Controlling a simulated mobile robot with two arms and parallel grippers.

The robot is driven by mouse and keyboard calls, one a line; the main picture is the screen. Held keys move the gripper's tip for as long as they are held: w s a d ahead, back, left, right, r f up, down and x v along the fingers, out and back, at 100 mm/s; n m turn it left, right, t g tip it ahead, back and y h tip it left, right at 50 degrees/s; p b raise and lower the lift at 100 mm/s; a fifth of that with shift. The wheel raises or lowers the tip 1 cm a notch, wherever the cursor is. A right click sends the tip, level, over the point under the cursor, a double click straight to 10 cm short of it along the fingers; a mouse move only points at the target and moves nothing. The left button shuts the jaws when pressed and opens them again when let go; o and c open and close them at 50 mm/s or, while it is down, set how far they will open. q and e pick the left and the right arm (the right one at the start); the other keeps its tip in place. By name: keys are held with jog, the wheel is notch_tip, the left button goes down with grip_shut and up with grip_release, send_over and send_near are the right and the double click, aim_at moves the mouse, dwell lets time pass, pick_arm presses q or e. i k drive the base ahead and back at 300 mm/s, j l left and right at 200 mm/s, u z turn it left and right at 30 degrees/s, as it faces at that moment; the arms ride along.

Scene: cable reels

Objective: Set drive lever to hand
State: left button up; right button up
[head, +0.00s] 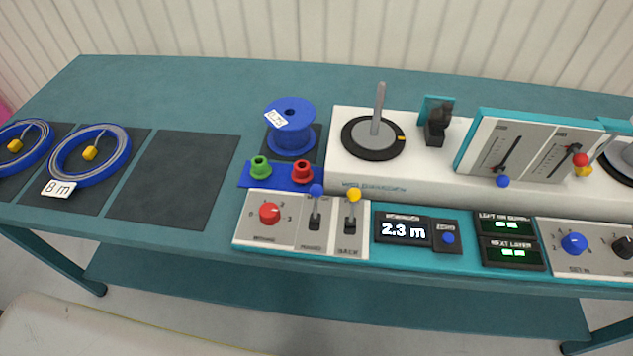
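A control panel (283,236) at the front middle of the bench carries two levers and a red knob. The blue-tipped lever (315,204) stands with its tip up. The label below it is too small to read surely. The yellow-tipped lever (352,210) stands to its right, also tip up, over a label that seems to read BACK. I cannot tell from lettering which one is the drive lever. Further right, a grey panel (530,150) has two slot levers, one with a blue knob (502,181) and one with a red knob (581,160). Neither gripper is in view.
A white machine (400,175) with a spindle (378,112) stands behind the panel. A display (403,231) reads 2.3 m. Blue cable coils (90,150) lie on dark mats at left; one mat (172,180) is empty.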

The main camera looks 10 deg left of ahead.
aim_at(316, 191)
jog(key=j+z, duration=0.2)
jog(key=z, duration=0.6)
jog(key=k+j+z, duration=0.65)
jog(key=k+z, duration=0.3)
jog(key=k, duration=0.2)
jog(key=k+j, duration=0.15)
jog(key=k, duration=0.25)
jog(key=k+j, duration=0.15)
jog(key=k, duration=0.25)
